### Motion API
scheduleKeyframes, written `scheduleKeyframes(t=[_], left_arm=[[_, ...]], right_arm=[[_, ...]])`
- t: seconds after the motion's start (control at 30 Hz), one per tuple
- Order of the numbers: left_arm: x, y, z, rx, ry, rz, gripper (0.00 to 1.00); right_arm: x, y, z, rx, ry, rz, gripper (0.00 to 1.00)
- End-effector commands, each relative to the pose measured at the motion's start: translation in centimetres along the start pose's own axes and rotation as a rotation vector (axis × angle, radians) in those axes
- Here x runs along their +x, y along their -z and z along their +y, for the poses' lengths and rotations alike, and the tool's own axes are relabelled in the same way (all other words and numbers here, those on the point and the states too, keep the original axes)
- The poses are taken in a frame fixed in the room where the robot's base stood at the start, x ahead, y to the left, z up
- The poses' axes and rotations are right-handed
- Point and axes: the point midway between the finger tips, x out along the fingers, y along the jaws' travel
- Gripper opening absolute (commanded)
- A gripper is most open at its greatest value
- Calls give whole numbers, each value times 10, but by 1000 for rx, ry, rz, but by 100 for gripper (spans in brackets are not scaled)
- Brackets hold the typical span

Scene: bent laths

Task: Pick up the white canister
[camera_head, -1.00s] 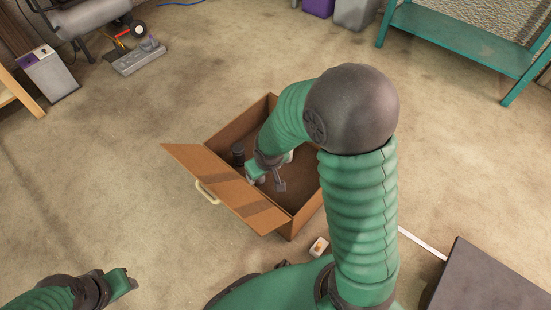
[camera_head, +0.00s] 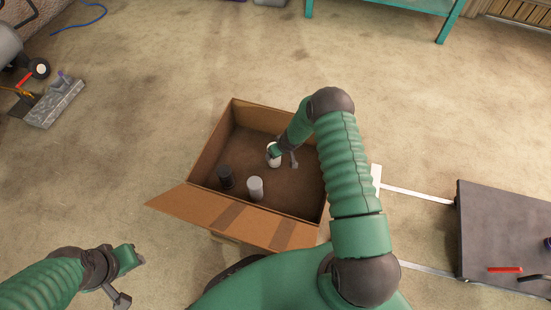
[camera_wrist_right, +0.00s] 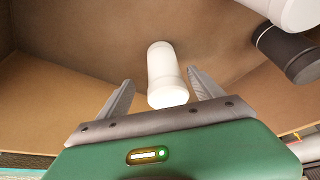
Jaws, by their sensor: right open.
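The white canister (camera_head: 273,158) stands inside the open cardboard box, at my right gripper. In the right wrist view the white canister (camera_wrist_right: 167,72) lies between the two spread fingers of my right gripper (camera_wrist_right: 160,76), with a gap showing on each side. The right gripper (camera_head: 274,151) is open and reaches down into the box; its fingers are mostly hidden in the head view. My left gripper (camera_head: 138,260) hangs at the lower left, outside the box and empty; its fingers are too small to read.
The cardboard box (camera_head: 209,141) has a flap folded out at the front. A light grey canister (camera_head: 255,188) and a black canister (camera_head: 226,177) stand in its front left part. A dark platform (camera_head: 500,235) is at the right.

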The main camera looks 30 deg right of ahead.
Motion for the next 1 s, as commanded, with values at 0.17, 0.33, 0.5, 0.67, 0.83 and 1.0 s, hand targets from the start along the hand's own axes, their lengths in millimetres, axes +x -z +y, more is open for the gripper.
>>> scheduleKeyframes(t=[0.17,0.33,0.5,0.67,0.83,1.0], left_arm=[[28,-6,0,-1,0,1,36],[38,-9,0,-1,0,0,36],[36,-8,0,-1,0,1,36],[36,-8,0,0,0,1,36],[36,-8,0,-1,0,1,36],[36,-8,0,-1,0,1,36]], right_arm=[[34,-2,-1,1,-1,1,76],[53,1,-1,0,-1,1,76],[52,2,-1,-3,-2,0,76],[51,2,-2,-3,-2,0,62],[51,2,-2,-3,-2,0,39],[51,2,-2,-3,-1,0,17]])
